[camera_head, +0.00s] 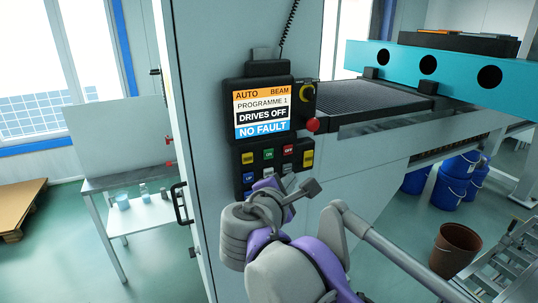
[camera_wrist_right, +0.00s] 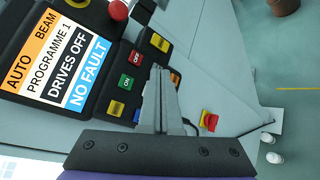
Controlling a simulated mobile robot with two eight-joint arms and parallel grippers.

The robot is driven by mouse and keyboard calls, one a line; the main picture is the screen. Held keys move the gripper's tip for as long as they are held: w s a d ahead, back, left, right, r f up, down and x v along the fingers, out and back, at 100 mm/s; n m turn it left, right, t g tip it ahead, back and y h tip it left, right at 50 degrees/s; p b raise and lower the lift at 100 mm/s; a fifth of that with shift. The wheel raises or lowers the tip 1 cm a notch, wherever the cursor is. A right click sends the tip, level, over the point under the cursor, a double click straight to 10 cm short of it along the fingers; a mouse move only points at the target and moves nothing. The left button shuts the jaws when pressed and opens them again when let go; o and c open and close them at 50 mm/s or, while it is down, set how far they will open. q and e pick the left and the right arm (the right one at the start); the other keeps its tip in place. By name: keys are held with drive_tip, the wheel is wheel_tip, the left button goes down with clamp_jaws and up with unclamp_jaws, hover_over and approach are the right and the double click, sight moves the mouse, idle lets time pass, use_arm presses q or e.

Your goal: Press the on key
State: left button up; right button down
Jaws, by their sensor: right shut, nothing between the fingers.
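The on key (camera_head: 268,154) is a small green key on the black key panel below the screen, with a red off key (camera_head: 288,150) to its right. In the right wrist view, the green on key (camera_wrist_right: 126,82) and the red off key (camera_wrist_right: 136,57) are both uncovered. My right gripper (camera_wrist_right: 159,72) is shut and empty. Its fingertips appear just right of the green key there; whether they touch the panel I cannot tell. In the head view, my right gripper (camera_head: 284,184) is below the green key, over the lower keys and partly hiding them. My left gripper is out of view.
The screen (camera_head: 262,110) reads AUTO BEAM, PROGRAMME 1, DRIVES OFF, NO FAULT. A red mushroom button (camera_head: 313,125) sticks out beside it. Yellow keys (camera_head: 307,158) flank the green and red ones. A red and yellow switch (camera_wrist_right: 209,120) shows in the wrist view.

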sight(269, 154)
drive_tip(key=w+a, duration=0.1)
drive_tip(key=w, duration=0.1)
drive_tip(key=w+a, duration=0.1)
drive_tip(key=w, duration=0.2)
drive_tip(key=w+a, duration=0.1)
drive_tip(key=w, duration=0.2)
drive_tip(key=shift+w, duration=0.15)
drive_tip(key=shift+w, duration=0.1)
idle(1.9)
drive_tip(key=shift+w+p, duration=0.1)
drive_tip(key=shift+p, duration=0.25)
drive_tip(key=shift+w+a, duration=0.15)
drive_tip(key=shift+w, duration=0.1)
drive_tip(key=shift+s, duration=0.1)
